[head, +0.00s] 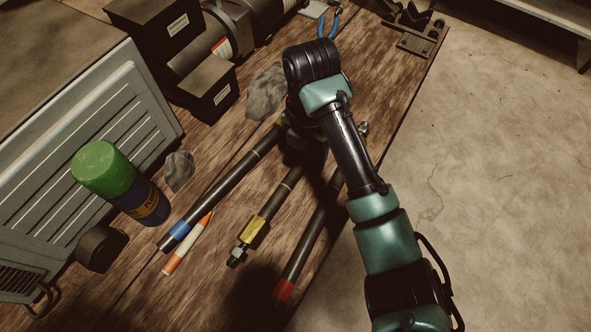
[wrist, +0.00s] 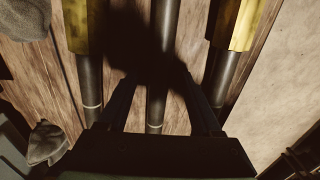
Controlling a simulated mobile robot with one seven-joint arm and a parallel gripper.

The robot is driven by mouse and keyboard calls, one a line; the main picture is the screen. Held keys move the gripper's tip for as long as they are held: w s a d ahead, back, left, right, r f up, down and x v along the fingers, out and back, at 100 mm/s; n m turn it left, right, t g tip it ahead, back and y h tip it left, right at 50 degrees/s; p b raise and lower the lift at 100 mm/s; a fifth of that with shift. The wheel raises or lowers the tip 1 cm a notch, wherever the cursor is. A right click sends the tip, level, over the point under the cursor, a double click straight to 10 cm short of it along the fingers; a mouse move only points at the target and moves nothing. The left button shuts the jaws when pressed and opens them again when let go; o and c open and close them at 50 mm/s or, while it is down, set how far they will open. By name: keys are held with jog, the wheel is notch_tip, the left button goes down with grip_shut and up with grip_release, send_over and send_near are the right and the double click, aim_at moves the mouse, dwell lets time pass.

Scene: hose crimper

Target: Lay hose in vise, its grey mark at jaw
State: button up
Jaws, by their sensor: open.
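Three dark hoses lie side by side on the wooden bench. The left hose (head: 222,183) has a blue band. The middle hose (head: 272,206) has a brass fitting at its near end and a pale grey ring. The right hose (head: 312,232) has a red band. In the wrist view the middle hose (wrist: 156,110) runs between the fingers of my open gripper (wrist: 157,82), its grey ring close to the palm. I cannot tell whether the fingers are beside the hose or above it. My arm hides the gripper in the head view. A dark vise-like fixture (head: 418,38) stands at the far right bench end.
Yellow fittings of the left hose (wrist: 76,28) and right hose (wrist: 236,24) flank my fingers. Grey rags (head: 265,92), a green-capped can (head: 118,180), an orange-white marker (head: 187,246), dark boxes (head: 208,90) and blue-handled pliers (head: 328,24) are around. Bare floor lies right.

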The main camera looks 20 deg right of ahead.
grip_shut()
dwell(1.3)
